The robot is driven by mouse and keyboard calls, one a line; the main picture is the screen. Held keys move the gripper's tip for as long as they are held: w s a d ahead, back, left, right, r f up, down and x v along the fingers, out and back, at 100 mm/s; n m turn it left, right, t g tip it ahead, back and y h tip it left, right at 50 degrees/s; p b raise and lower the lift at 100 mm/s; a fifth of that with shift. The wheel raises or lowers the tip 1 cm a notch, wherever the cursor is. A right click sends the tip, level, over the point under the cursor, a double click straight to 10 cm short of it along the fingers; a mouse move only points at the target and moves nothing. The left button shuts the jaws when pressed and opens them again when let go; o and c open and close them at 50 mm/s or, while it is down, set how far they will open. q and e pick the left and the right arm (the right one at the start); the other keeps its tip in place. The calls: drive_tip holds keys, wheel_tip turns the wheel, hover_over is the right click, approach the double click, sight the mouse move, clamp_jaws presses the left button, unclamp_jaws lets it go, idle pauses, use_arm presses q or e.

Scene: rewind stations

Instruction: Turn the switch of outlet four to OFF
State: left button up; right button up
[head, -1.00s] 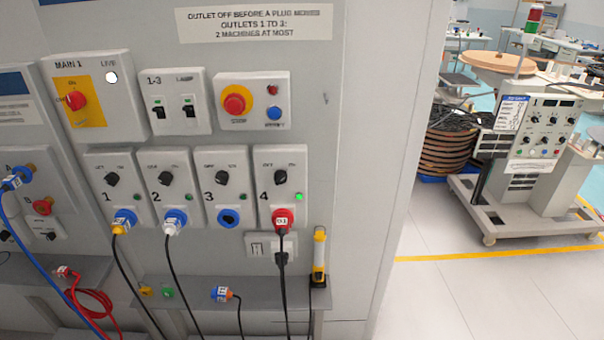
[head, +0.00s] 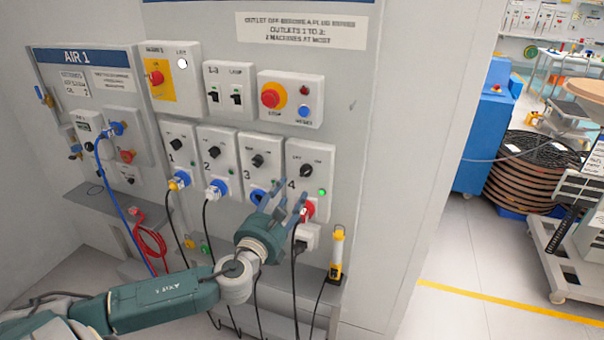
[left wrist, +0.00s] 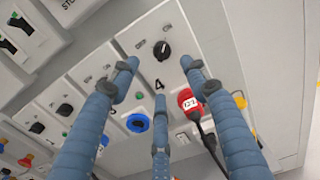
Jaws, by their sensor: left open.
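The outlet four panel (head: 327,155) is grey, with a black rotary switch (head: 306,170) and a green lamp (head: 322,191) that looks lit. A red plug (head: 308,209) sits in its socket below, with a black cable hanging down. My left gripper (head: 284,200) is open and empty, just below and in front of the switch in the head view. In the left wrist view, its three blue fingers (left wrist: 160,74) are spread, and the switch (left wrist: 161,50) shows beyond the tips, apart from them. The switch's exact setting is too small to read. My right gripper is not in view.
A red stop button (head: 270,98) is on a panel above. A yellow-black tool (head: 337,250) stands at the right of the shelf. The wall right of outlet four is clear.

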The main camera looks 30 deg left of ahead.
sight(304, 173)
use_arm(q)
drive_tip(key=p+x, duration=0.1)
drive_tip(key=x, duration=0.3)
drive_tip(key=p+x, duration=0.1)
drive_tip(key=x, duration=0.4)
drive_tip(key=shift+w+d+r, duration=0.1)
drive_tip(key=shift+w+r, duration=0.1)
drive_tip(key=shift+w, duration=0.15)
drive_tip(key=shift+w+f, duration=0.1)
drive_tip(key=shift+w, duration=0.4)
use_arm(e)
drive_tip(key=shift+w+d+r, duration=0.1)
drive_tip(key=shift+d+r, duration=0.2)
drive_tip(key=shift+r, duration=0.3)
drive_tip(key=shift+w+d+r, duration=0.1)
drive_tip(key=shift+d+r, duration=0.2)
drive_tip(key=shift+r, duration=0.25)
